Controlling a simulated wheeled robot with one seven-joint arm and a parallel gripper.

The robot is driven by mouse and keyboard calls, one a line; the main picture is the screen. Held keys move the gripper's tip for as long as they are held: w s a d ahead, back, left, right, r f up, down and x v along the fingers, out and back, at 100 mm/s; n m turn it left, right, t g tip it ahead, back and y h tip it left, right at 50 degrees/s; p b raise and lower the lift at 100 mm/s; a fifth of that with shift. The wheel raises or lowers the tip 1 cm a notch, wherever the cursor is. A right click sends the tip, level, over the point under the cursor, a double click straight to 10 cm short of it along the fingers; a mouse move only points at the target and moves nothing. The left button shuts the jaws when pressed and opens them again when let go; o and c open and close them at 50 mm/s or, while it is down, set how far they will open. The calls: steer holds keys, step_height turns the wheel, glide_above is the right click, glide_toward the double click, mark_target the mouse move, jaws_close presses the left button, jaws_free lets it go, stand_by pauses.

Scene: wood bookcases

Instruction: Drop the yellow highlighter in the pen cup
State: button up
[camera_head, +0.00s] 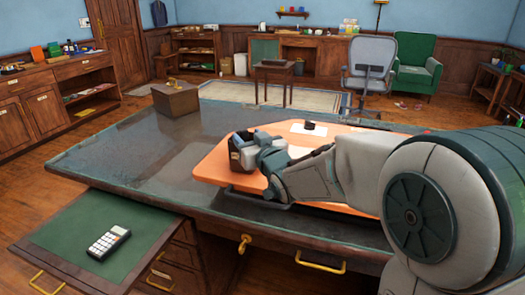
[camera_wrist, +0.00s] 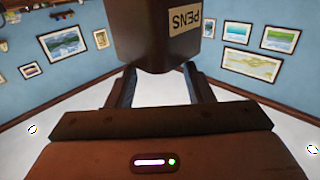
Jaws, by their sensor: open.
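The pen cup (camera_wrist: 155,40) is dark brown with a cream label reading PENS, upside down in the wrist view. It stands just beyond and between my two open fingers; I cannot tell whether they touch it. In the head view, a dark shape with a pale label, apparently the cup (camera_head: 235,158), is at the left end of my gripper (camera_head: 258,150), over the left part of the orange desk mat (camera_head: 215,168). No highlighter is seen between the fingers. I cannot make out the yellow highlighter in either view; my arm hides part of the mat.
A small dark object (camera_head: 308,127) sits on white paper on the mat. A brown box (camera_head: 175,98) stands at the desk's far left corner. A calculator (camera_head: 109,242) lies on the green pull-out board (camera_head: 75,232). The desk's left part is clear.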

steer(key=v, duration=1.2)
steer(key=shift+s+p, duration=0.2)
steer(key=shift+p, duration=0.25)
steer(key=shift+d+r, duration=0.1)
steer(key=shift+d, duration=0.05)
steer(key=s+d+r+m+g+h+p, duration=0.1)
steer(key=s+d+m+g+h+p, duration=0.35)
steer(key=d+h+p, duration=0.35)
steer(key=s+d+r+g+p, duration=0.1)
steer(key=s+g+p, duration=0.3)
steer(key=s, duration=0.3)
steer(key=s+d+r+g+p, duration=0.2)
steer(key=s+g+p, duration=0.3)
steer(key=s, duration=0.2)
steer(key=shift+s+m, duration=0.35)
steer(key=shift+s, duration=0.05)
steer(key=shift+d, duration=0.15)
